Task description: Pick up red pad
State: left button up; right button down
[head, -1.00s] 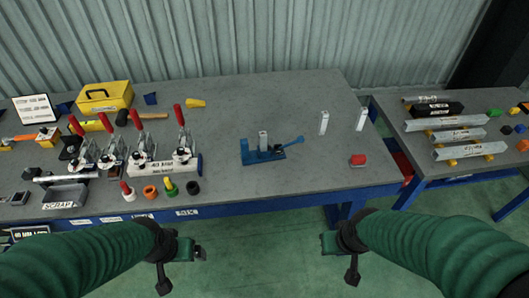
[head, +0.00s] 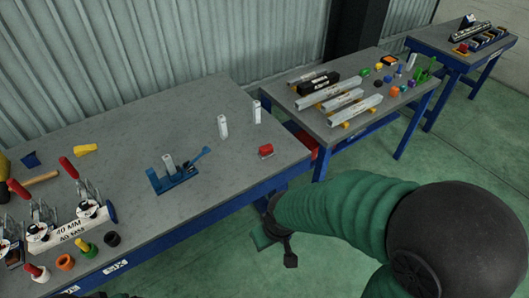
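A small red pad (head: 266,150) lies on the grey bench top (head: 215,180), close to its right front corner. My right gripper (head: 262,238) hangs in front of the bench, below and apart from the pad. It is small and partly turned away, so I cannot tell whether its fingers are open. My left gripper is not in view.
A blue fixture (head: 172,179) with a lever stands left of the pad. Two upright pale blocks (head: 223,127) (head: 257,112) stand behind the pad. A second table (head: 340,100) holds metal bars and small coloured parts. Bench space around the pad is clear.

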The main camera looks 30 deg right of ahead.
aim_at(266, 151)
jog(key=i+l+u, duration=0.2)
jog(key=i+l, duration=0.15)
jog(key=l, duration=0.25)
jog(key=i+l+u, duration=0.1)
jog(key=l, duration=0.25)
jog(key=i+l+u, duration=0.1)
jog(key=i+l, duration=0.15)
jog(key=i+l+u, duration=0.1)
jog(key=l, duration=0.3)
jog(key=i+l+u, duration=0.1)
jog(key=l, duration=0.25)
jog(key=i, duration=0.05)
